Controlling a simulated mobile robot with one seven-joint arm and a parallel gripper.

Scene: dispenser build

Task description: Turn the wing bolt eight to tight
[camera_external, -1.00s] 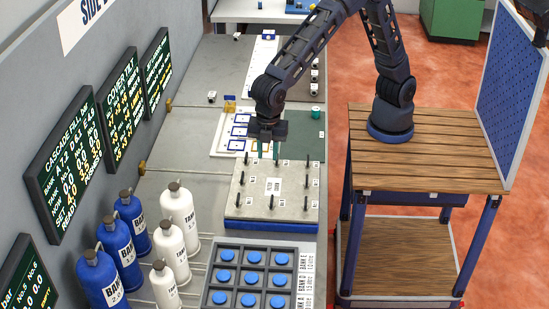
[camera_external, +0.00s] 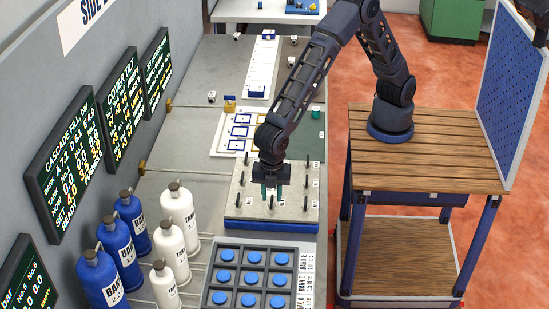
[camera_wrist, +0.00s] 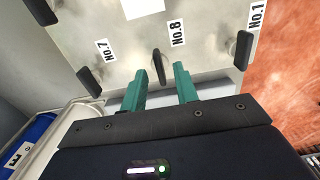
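The wing bolt eight (camera_wrist: 157,64) is a dark upright wing beside the white "NO.8" label in the wrist view. It shows between and just past the fingertips of my gripper (camera_wrist: 163,70). The green fingers are apart, with a gap on both sides of the bolt, and hold nothing. In the external view my gripper (camera_external: 270,190) points down over the front part of the grey plate (camera_external: 238,208). I cannot tell how high the tips are over the bolt or how tight it is.
Bolts by the "NO.7" (camera_wrist: 88,82) and "NO.1" (camera_wrist: 243,48) labels stand on either side. A tray of blue knobs (camera_external: 237,245) lies in front of the plate. White and blue bottles (camera_external: 182,215) stand to the left. The wooden cart (camera_external: 425,155) is to the right.

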